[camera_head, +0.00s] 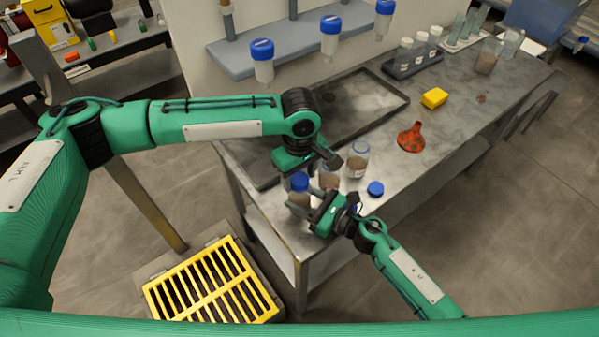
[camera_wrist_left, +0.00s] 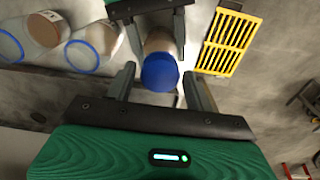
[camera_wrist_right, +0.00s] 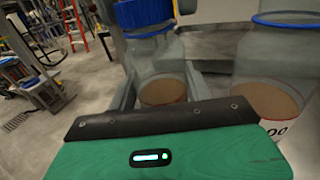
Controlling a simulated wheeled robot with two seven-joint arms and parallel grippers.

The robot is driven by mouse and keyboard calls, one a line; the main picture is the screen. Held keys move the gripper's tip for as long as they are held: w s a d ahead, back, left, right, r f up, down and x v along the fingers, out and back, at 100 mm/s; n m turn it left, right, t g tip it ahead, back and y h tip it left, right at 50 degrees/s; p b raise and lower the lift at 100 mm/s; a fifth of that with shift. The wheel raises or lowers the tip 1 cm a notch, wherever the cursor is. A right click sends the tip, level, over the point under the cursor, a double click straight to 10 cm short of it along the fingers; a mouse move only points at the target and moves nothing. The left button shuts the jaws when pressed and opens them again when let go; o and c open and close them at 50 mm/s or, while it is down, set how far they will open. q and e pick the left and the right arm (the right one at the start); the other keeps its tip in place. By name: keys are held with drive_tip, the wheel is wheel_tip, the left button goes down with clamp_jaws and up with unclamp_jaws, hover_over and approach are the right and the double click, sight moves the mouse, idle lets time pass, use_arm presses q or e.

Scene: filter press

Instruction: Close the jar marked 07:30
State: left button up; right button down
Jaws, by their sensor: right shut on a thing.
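A jar with brown contents (camera_wrist_right: 163,88) stands at the table's near corner. A blue lid (camera_head: 300,181) sits on its mouth; whether it is screwed tight I cannot tell. My right gripper (camera_head: 312,208) is shut on this jar's body. My left gripper (camera_wrist_left: 160,88) is above, its open fingers on either side of the blue lid (camera_wrist_left: 159,73), with small gaps showing. No time label is readable on the held jar. Two open jars stand beside it: one close by (camera_head: 329,177) and one farther right (camera_head: 357,161). The right wrist view shows a neighbour's label (camera_wrist_right: 275,128) ending in "00".
A loose blue lid (camera_head: 375,188) lies right of the jars. A dark tray (camera_head: 398,96) lies behind the jars. A yellow grate (camera_head: 212,285) is on the floor.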

use_arm(q)
drive_tip(key=c, duration=0.8)
drive_tip(key=shift+o, duration=0.2)
